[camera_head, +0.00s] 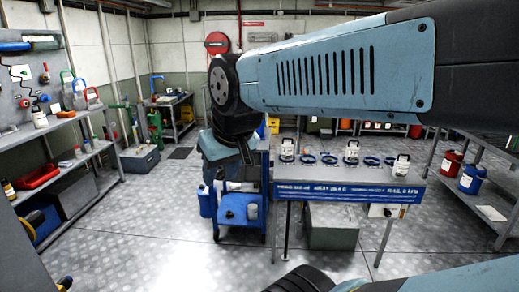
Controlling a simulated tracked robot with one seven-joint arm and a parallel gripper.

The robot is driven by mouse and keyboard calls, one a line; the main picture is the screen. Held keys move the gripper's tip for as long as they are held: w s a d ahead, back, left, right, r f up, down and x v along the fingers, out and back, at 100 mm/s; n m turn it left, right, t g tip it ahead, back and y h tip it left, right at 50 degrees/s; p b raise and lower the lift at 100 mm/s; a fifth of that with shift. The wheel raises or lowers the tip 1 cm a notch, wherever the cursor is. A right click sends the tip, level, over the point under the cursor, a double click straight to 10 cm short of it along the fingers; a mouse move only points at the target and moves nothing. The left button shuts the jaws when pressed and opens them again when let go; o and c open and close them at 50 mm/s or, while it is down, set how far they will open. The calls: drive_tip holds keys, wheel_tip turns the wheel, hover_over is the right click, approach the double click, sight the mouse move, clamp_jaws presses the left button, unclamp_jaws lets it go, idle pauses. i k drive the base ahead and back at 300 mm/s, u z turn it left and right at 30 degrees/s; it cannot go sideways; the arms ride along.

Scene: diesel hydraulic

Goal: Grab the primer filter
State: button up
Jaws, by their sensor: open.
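Three white canisters with dark labels stand upright on the grey bench (335,172): one at the left (288,150), one in the middle (351,153), one at the right (401,165). They look like filters, but the labels are too small to read, so I cannot tell which is the primer filter. My pale blue arm crosses the top from the right to a dark joint, then bends down left of the bench. I cannot make out gripper fingers in this view. No canister is visibly held.
Blue rings (329,159) lie between the canisters. A blue cart (240,210) stands left of the bench, and a green-grey box (333,228) sits below it. Shelves (95,150) line the left; a red container (451,163) and a blue one (472,178) stand right.

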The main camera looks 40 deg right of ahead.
sight(287, 148)
drive_tip(key=z, duration=0.6)
drive_tip(key=i, duration=1.25)
drive_tip(key=z, duration=0.7)
drive_tip(key=k, duration=0.85)
drive_tip(key=z, duration=0.2)
drive_tip(key=i, duration=0.9)
drive_tip(key=u, duration=0.1)
